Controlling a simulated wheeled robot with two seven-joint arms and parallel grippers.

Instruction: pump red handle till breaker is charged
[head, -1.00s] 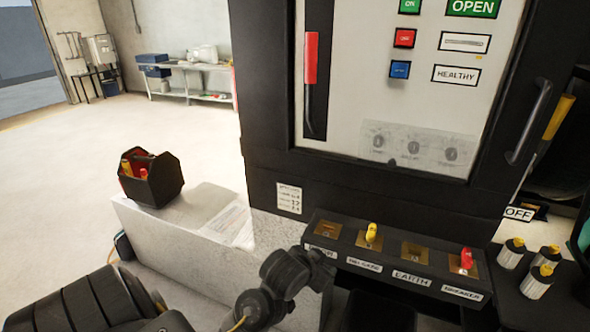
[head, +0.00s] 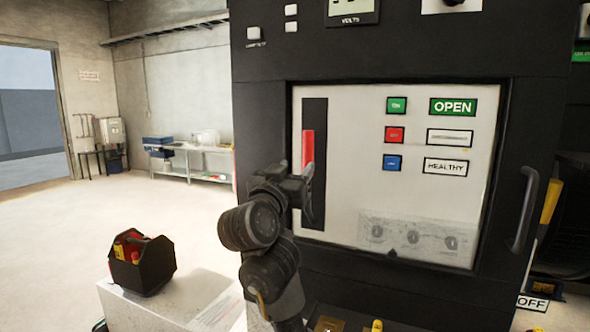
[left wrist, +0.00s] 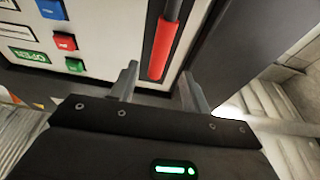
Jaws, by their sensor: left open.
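The red handle (head: 308,150) stands upright in a dark vertical slot on the white breaker panel (head: 345,130). My left gripper (head: 306,178) is in front of the panel, by the lower part of the handle, and hides some of it. In the left wrist view the handle (left wrist: 161,48) lies ahead between the spread fingers of my open left gripper (left wrist: 158,85), with no visible grip on it. The green OPEN label (head: 453,106) and a HEALTHY label (head: 445,167) are on the panel. My right gripper is not in view.
A black toolbox (head: 142,263) sits on a pale block at the lower left. A cabinet door handle (head: 523,210) stands out at the right of the panel. A workbench (head: 195,162) is far back, with open floor before it.

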